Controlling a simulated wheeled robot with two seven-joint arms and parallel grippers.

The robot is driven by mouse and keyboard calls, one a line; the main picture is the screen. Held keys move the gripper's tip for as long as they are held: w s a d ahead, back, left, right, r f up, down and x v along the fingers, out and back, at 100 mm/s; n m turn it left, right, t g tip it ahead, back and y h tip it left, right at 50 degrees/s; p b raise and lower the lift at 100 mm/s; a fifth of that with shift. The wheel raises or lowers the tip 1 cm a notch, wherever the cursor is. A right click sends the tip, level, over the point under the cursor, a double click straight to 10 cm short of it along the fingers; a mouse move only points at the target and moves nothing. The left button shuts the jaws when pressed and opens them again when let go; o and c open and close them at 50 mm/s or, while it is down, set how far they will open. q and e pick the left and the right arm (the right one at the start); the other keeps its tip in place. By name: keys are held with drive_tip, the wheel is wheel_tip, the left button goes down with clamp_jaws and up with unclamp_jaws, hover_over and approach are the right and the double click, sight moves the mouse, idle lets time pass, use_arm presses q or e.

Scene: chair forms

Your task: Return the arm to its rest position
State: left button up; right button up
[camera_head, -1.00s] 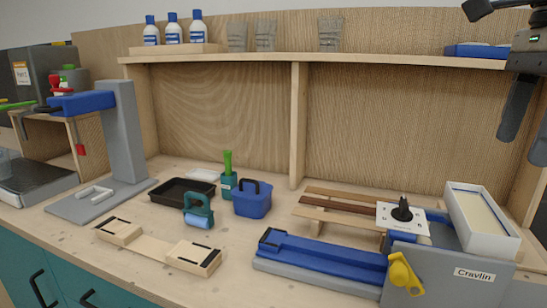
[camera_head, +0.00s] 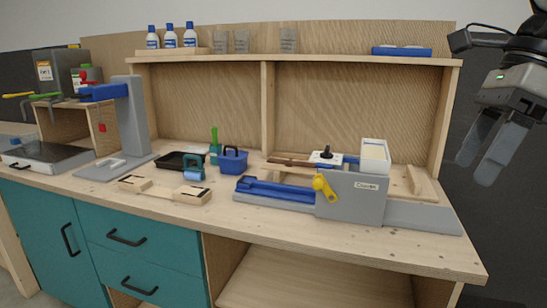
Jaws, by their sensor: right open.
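My right gripper (camera_head: 487,152) is at the upper right of the head view. Its two grey fingers point down and stand apart, with nothing between them. It hangs in the air to the right of the workbench (camera_head: 400,240), clear of everything on it. My left gripper does not show.
A blue and grey machine (camera_head: 349,196) with a yellow handle (camera_head: 324,187) stands at the bench's right. A blue caddy (camera_head: 233,160), black tray (camera_head: 178,161) and wooden jig (camera_head: 164,190) lie left of it. A grey press (camera_head: 130,118) stands further left. Bottles (camera_head: 171,37) are on the shelf.

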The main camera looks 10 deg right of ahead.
drive_tip(key=w+a+f+m+t+y, duration=0.25)
drive_tip(key=f+m+t, duration=0.45)
drive_tip(key=f+m, duration=0.75)
drive_tip(key=w+a+f+m+t+y, duration=0.1)
drive_tip(key=w+f+m+t+y, duration=0.15)
drive_tip(key=f+m+t, duration=0.85)
drive_tip(key=s+a+f+m+g+h, duration=0.2)
drive_tip(key=s+a+f+m+g, duration=0.2)
drive_tip(key=f+m, duration=0.5)
drive_tip(key=s+a+f+m+g+h, duration=0.3)
drive_tip(key=s+a+f+m, duration=0.4)
drive_tip(key=a+f+m, duration=0.3)
wheel_tip(320, 180, down, 3)
drive_tip(key=shift+s+a+r+g+h, duration=0.2)
drive_tip(key=shift+s+a+g+h, duration=0.15)
drive_tip(key=shift+g, duration=0.25)
